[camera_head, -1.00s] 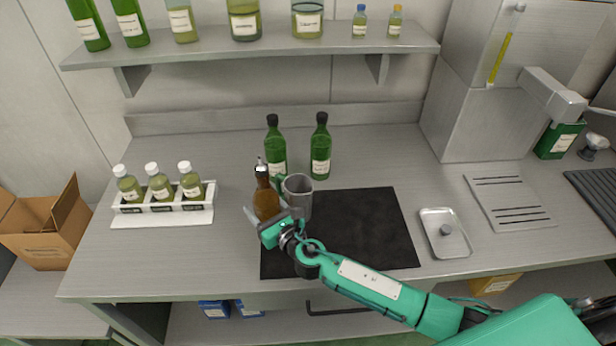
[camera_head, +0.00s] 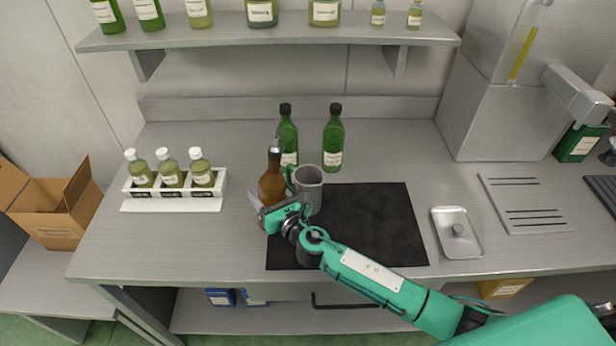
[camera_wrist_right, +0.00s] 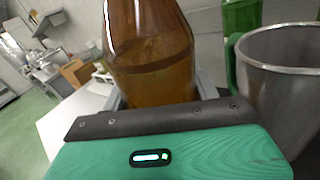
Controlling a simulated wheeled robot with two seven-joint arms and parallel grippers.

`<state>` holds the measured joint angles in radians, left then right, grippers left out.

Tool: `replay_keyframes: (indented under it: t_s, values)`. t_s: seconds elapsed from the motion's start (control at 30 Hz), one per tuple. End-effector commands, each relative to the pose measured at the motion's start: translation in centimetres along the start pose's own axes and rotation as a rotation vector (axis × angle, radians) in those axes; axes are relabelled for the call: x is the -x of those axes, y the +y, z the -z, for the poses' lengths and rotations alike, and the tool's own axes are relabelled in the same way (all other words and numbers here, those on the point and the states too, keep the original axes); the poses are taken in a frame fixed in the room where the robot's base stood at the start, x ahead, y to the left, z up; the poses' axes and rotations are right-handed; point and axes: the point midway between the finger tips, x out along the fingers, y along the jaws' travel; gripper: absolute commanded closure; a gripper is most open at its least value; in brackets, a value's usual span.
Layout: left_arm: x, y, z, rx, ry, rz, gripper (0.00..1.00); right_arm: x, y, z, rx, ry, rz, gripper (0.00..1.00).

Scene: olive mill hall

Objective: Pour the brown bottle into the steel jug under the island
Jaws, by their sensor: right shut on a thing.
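The brown bottle (camera_head: 271,187) is upright or nearly so at the left edge of the black mat, with a pale spout on top. My right gripper (camera_head: 264,211) is shut around its body; in the right wrist view the bottle (camera_wrist_right: 150,50) stands between the fingers, with a liquid line visible. Whether its base touches the counter is hidden. The grey steel jug (camera_head: 310,188) stands upright on the mat just right of the bottle, its green handle towards the back left. The jug (camera_wrist_right: 285,85) also shows in the wrist view, its inside mostly hidden. My left gripper is not in view.
Two green bottles (camera_head: 333,140) stand close behind the jug. A white rack (camera_head: 174,188) of small bottles is left. A shelf (camera_head: 290,38) with bottles hangs above.

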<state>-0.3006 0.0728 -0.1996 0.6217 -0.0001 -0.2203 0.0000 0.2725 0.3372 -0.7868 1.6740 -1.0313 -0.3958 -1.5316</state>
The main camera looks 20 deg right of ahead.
Motion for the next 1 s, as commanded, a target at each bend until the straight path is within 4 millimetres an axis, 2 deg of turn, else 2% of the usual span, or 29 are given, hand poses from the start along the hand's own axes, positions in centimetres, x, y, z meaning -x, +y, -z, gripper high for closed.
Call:
replay_keyframes:
  t_s: [0.6, 1.0]
  values:
    - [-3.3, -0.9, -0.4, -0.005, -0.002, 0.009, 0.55, -0.1, 0.8, 0.2, -0.310, -0.025, -0.002, 0.90]
    - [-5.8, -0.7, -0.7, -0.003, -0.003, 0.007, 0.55, -0.1, 1.1, 0.8, -0.510, -0.038, -0.003, 0.90]
